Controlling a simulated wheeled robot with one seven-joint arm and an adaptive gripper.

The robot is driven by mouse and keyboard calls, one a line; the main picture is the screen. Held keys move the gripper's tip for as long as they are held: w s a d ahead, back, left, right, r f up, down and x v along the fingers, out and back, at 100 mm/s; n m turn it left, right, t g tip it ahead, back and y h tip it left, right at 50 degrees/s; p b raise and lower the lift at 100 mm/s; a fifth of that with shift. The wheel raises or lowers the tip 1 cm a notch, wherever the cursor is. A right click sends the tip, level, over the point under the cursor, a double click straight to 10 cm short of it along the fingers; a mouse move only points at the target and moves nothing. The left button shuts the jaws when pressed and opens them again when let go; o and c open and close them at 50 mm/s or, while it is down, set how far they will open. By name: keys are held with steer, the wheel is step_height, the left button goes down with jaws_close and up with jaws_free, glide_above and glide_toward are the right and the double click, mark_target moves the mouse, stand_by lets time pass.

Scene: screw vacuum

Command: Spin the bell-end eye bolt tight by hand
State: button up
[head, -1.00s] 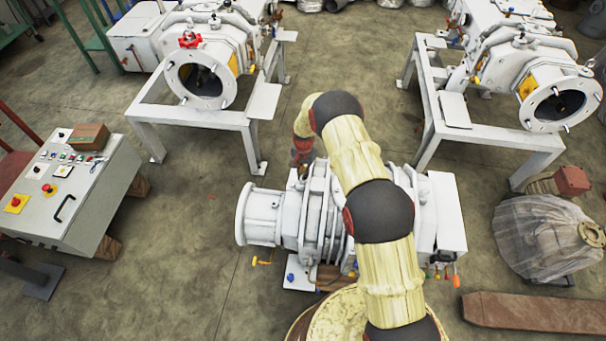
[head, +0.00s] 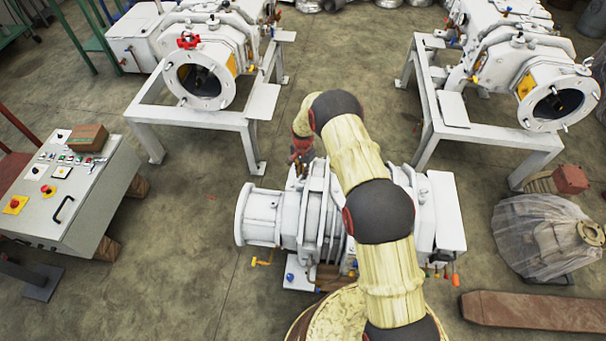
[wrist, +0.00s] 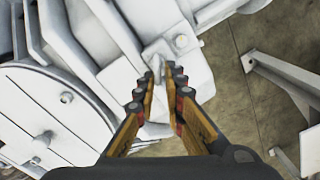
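My gripper (wrist: 160,76) points down at the white pump in the wrist view, its two orange-and-black fingers partly together with a narrow gap between them. A small pale metal piece (wrist: 157,65), perhaps the eye bolt, shows between the fingertips; whether they touch it I cannot tell. The piece is too small to make out its ring or thread. In the head view my gripper is a small dark red shape (head: 302,152) at the far side of the white pump (head: 263,217), left of my arm. The bolt cannot be made out there, and my arm covers the pump's middle.
Two more white pumps on frames stand at the back left (head: 200,77) and back right (head: 545,75). A control box (head: 70,195) stands at left. A plastic-wrapped part (head: 545,235) and a rusty beam (head: 530,312) lie at right. Floor beyond my gripper is clear.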

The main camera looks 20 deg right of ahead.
steer(key=o, duration=0.3)
steer(key=shift+s+f, duration=0.1)
steer(key=shift+f, duration=0.05)
step_height(320, 180, up, 12)
steer(key=shift+f, duration=0.1)
stand_by(0.4)
stand_by(0.5)
